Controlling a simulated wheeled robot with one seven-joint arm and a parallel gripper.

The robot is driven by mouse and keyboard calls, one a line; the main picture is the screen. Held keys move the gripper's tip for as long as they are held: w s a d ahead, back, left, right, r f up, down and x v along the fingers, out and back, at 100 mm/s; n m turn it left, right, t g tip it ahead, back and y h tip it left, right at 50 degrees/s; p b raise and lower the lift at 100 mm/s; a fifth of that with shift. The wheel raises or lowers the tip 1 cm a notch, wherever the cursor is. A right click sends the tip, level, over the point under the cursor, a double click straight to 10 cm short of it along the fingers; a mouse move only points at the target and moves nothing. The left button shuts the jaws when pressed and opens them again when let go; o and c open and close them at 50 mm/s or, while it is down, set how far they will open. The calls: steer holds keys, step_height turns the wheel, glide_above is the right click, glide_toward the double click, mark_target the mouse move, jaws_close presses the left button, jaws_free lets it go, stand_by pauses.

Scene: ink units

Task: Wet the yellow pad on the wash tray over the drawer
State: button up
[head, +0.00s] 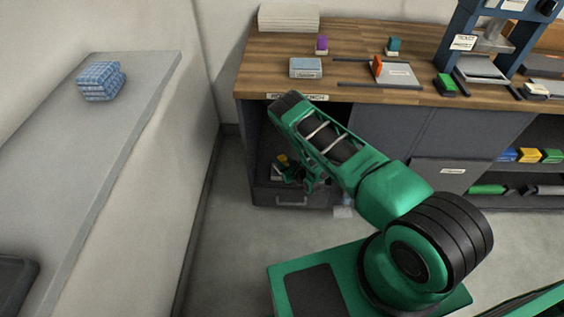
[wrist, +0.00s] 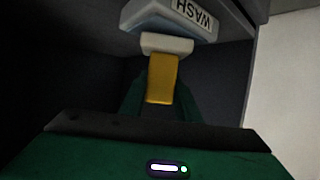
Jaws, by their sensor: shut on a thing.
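My gripper (wrist: 160,96) is shut on the yellow pad (wrist: 163,78) in the wrist view, with a green finger on each side of its yellow body. The pad's white end (wrist: 167,44) points away from the gripper. Just beyond it is the blue-grey wash tray (wrist: 160,12), whose WASH label appears upside down. The white end overlaps the tray's near edge in the picture; I cannot tell whether they touch. In the head view my gripper (head: 298,177) is inside the dark open bay above the drawer (head: 288,199), partly hidden by my arm.
Dark bay walls stand close around the gripper, under the wooden bench top (head: 350,35). The bench holds a blue-grey box (head: 305,68), a purple block (head: 321,44) and a press (head: 485,45). Folded blue cloths (head: 100,80) lie on the left counter (head: 110,130).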

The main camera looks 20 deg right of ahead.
steer(key=shift+f, duration=0.35)
stand_by(1.1)
steer(key=shift+r, duration=0.1)
steer(key=shift+r, duration=3.45)
